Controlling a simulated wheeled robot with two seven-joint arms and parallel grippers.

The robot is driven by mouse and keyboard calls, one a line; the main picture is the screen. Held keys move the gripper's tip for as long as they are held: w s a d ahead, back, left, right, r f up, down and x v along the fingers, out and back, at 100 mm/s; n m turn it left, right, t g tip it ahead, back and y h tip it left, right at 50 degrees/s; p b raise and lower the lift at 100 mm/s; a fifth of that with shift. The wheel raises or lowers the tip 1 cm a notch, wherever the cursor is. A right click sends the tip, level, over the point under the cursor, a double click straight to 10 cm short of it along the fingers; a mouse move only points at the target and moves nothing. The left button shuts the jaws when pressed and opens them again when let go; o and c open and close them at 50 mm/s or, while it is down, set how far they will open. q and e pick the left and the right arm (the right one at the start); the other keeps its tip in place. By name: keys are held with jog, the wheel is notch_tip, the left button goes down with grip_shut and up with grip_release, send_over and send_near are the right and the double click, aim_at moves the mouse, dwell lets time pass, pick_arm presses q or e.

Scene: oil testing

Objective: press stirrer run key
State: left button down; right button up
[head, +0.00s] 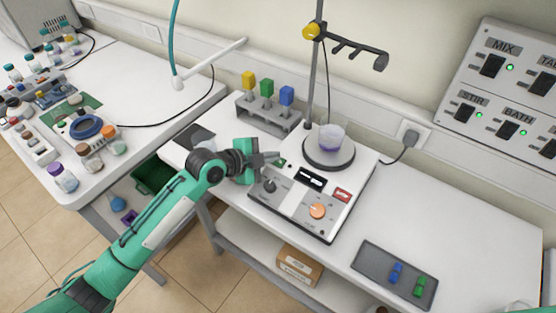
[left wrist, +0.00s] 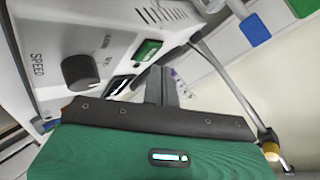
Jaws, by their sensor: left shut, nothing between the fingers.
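A beaker (head: 331,137) with purplish liquid stands on the stirrer's round plate, beside an upright rod with a clamp (head: 355,50). A rack (head: 270,116) with coloured-top items stands behind my gripper. A grey tray (head: 375,263) lies front right.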

dwell(0.4)
pick_arm(q)
jog(key=shift+w+d+f+b, duration=0.1)
jog(key=shift+w+f+b, duration=0.05)
jog(key=shift+f+b, duration=0.3)
